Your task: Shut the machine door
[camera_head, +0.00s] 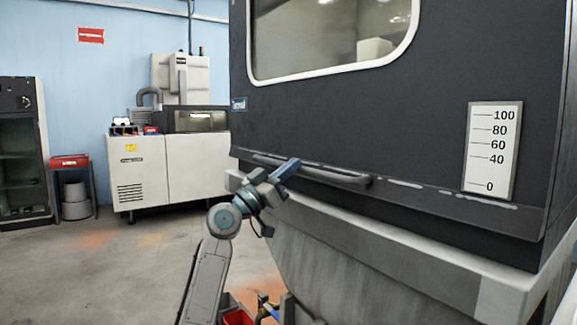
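The machine door (430,75) is a large dark panel with a white-framed window (330,35). Its lower edge lies close above the pale ledge (400,255) of the machine body. A dark bar handle (335,178) runs along the lower part of the door. My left gripper (285,172) is in front of the handle's left part and overlaps it in the picture. I cannot tell whether it touches the handle or whether its fingers are open or shut. My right gripper is not in view.
A white scale plate (492,150) marked 0 to 100 is at the door's right. A red bin (238,314) is low beside my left arm. Floor at left is clear.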

